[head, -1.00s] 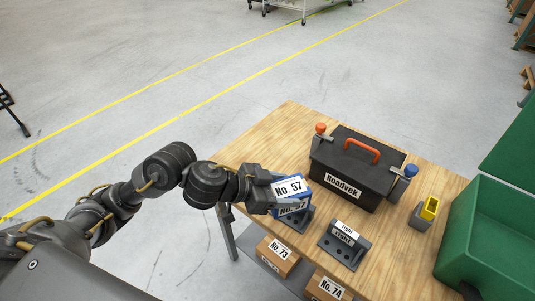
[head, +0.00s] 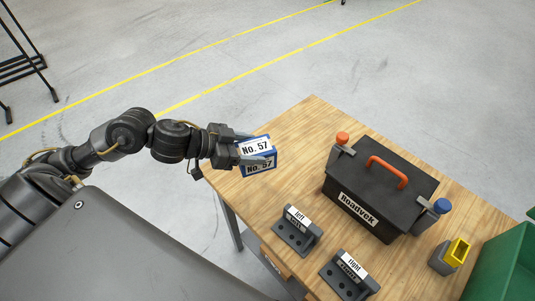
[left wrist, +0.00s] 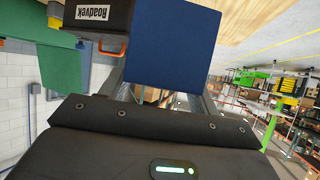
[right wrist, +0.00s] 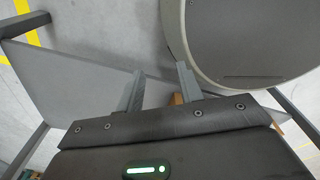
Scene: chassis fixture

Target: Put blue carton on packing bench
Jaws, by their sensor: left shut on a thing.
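The blue carton (head: 259,165), with white "No. 57" labels, is held in my left gripper (head: 245,151). In the head view it is in front of the left part of the wooden-topped bench (head: 302,130); I cannot tell whether it touches the top. In the left wrist view the carton (left wrist: 172,48) shows as a plain blue face between the fingers, hiding much of the bench behind. My right gripper (right wrist: 158,88) shows only in the right wrist view, fingers apart and empty, with grey surfaces beyond.
Brackets labelled left (head: 297,232) and right (head: 350,276) sit at the front. A yellow-and-grey block (head: 449,255) and a green bin (head: 505,265) are at the right. The bench's back-left corner is bare.

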